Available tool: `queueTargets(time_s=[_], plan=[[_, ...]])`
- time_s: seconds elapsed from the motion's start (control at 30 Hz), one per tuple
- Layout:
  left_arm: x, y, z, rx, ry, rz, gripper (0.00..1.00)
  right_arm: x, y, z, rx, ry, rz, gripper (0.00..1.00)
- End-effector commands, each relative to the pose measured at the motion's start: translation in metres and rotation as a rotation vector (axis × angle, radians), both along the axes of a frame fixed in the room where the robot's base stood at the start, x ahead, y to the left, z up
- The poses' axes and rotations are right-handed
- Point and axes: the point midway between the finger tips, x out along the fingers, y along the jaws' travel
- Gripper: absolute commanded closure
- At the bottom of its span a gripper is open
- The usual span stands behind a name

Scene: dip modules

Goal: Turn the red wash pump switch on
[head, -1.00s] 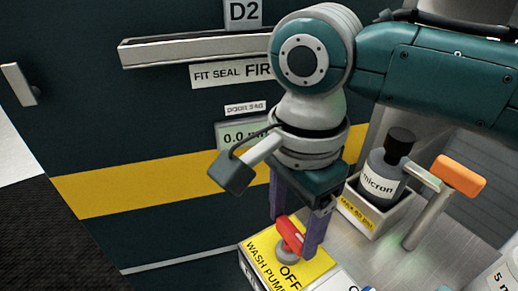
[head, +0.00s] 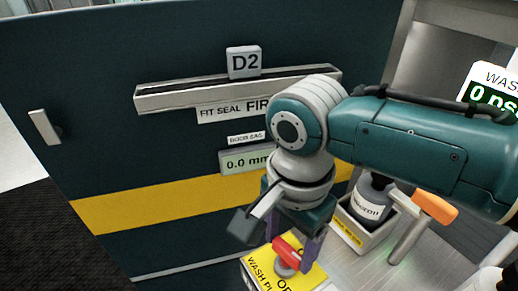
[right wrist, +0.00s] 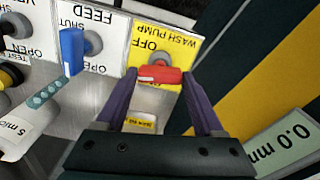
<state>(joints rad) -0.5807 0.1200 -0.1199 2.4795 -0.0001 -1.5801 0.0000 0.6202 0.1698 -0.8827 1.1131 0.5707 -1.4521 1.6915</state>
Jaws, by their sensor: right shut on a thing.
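The red wash pump switch (head: 286,251) is a red lever handle on a grey round base. It sits on a yellow plate (head: 258,265) lettered WASH PUMP and OFF. My right gripper (head: 291,246) comes down over it with its purple fingers on either side. In the right wrist view the red handle (right wrist: 160,75) lies crosswise between the fingertips (right wrist: 159,79), and the gripper is shut on it. A white mark shows at the handle's left end there. The part of the plate opposite OFF is partly hidden. My left gripper is not in view.
A blue switch (right wrist: 72,50) on the FEED plate stands beside the red one. A bottle in a tray (head: 349,232) and an orange-topped handle (head: 435,206) stand right of my gripper. A display (head: 490,95) reads 0 psi. A dark D2 door panel stands behind.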

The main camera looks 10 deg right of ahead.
Motion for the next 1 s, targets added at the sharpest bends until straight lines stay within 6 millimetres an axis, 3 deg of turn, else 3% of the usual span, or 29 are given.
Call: queueTargets(time_s=[0.03,0.2,1.0], plan=[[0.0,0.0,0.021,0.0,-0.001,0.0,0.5,-0.003,0.002,0.01,0.002,0.01,0.036,0.86],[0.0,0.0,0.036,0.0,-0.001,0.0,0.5,-0.002,0.001,0.005,0.002,0.007,0.196,0.86],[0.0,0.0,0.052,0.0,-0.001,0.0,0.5,0.0,0.001,0.001,0.002,0.002,0.957,0.86]])
